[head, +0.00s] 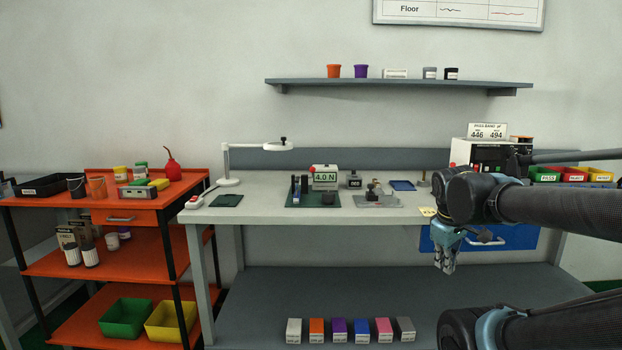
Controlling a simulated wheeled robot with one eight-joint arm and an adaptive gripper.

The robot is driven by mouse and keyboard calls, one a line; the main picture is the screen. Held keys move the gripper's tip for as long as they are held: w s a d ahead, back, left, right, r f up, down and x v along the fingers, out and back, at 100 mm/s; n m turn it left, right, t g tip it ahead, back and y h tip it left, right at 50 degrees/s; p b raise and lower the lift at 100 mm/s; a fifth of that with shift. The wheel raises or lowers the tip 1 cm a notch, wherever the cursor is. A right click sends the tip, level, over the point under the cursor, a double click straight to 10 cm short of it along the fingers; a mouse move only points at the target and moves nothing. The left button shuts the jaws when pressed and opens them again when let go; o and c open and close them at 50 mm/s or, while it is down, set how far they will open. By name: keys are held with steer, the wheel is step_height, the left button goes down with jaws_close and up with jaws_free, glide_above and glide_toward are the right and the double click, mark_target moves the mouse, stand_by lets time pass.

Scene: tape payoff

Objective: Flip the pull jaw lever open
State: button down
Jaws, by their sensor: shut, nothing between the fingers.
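The grey workbench (270,215) carries small test devices. A small fixture with dark and brownish blocks stands on a light grey plate (380,204) near the middle of the bench. To its left, a dark green base carries dark posts (300,186) and a display (324,177) reading 4.0 N. The pull jaw lever is too small to make out, and I cannot tell its position. My gripper (445,268) points down in front of the bench's front edge, to the right of both devices. It is shut and empty, touching nothing.
A white lamp (232,160) stands at the bench's left. A small black-and-white item (354,180) stands between the devices. A blue drawer (510,238) sits behind my gripper. An instrument (480,155) and coloured bins (575,174) are at right. An orange cart (150,215) stands left.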

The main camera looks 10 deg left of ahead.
steer(key=w+a+r+n+t, duration=0.2)
steer(key=w+a+r+n, duration=0.4)
steer(key=a+n, duration=0.25)
steer(key=w+a+r+n+t, duration=0.1)
steer(key=w+a+r+n, duration=0.55)
steer(key=a, duration=0.25)
steer(key=a+r+n+t+y, duration=0.1)
steer(key=a+r+n, duration=0.2)
steer(key=a+n, duration=0.3)
steer(key=s+a+r+n+t+y, duration=0.1)
steer(key=a+r+n, duration=0.3)
steer(key=a, duration=1.3)
steer(key=n+t, duration=0.1)
steer(key=n, duration=0.1)
steer(key=shift+a+r+n+y, duration=0.2)
steer(key=shift+a+n+y, duration=0.05)
steer(key=shift+n+y, duration=0.15)
steer(key=x, duration=0.9)
steer(key=shift+w+f, duration=0.15)
steer(key=shift+f, duration=0.05)
steer(key=w, duration=0.1)
steer(key=w+r, duration=0.1)
steer(key=shift+w+a+r, duration=0.1)
steer(key=shift+w+r, duration=0.05)
steer(key=shift+w, duration=0.15)
steer(key=shift+w+r, duration=0.35)
steer(key=shift+w, duration=0.15)
